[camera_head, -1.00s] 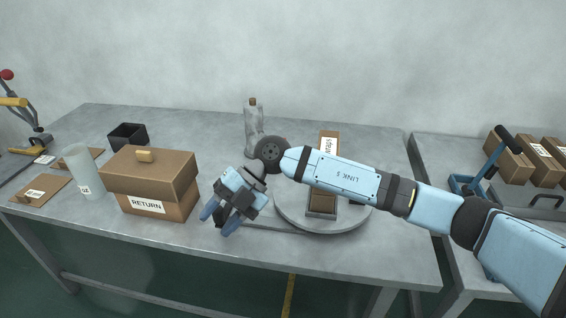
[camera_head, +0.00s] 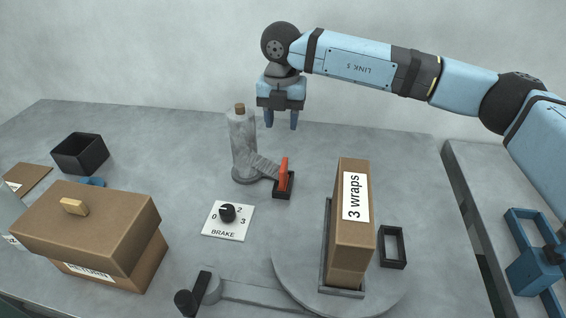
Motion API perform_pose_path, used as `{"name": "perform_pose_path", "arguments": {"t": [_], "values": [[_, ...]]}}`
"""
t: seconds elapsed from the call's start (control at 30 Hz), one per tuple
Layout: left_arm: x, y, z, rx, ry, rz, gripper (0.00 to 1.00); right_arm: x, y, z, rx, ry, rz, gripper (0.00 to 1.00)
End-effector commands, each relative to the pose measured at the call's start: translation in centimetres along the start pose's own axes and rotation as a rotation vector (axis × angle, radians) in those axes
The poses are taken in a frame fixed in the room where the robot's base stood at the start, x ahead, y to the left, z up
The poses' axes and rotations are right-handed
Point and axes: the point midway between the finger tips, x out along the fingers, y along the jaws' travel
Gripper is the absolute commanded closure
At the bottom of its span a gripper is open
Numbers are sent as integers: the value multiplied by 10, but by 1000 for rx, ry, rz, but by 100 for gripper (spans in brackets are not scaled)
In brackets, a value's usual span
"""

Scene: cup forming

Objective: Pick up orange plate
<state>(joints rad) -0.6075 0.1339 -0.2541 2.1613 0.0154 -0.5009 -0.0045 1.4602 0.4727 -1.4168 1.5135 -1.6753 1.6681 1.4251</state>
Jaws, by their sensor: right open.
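The orange plate (camera_head: 284,171) is a small, thin, upright piece. Its lower end is in a small black holder (camera_head: 284,192) in the middle of the table, beside the foot of a grey post. My right gripper (camera_head: 281,126) is open and empty, fingers pointing down. In the picture it is above the orange plate and apart from it, right of the post's top. My left gripper is not in view.
The grey post (camera_head: 242,145) with a side arm stands left of the plate. A brake dial panel (camera_head: 228,219), a "3 wraps" box (camera_head: 352,225) on a round turntable (camera_head: 290,283), a RETURN box (camera_head: 85,230) and a black bin (camera_head: 80,153) stand around. The back right table is clear.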

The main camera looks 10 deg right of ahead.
Motion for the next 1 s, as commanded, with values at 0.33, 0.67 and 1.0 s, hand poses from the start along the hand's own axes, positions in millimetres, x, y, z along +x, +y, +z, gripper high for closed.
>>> {"name": "perform_pose_path", "arguments": {"t": [0.33,0.67,1.0], "values": [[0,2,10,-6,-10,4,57,56,-1,0,0,2,-2,55],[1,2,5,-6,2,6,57,88,0,0,-1,0,0,55],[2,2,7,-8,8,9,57,130,-4,4,-1,1,-1,55]]}}
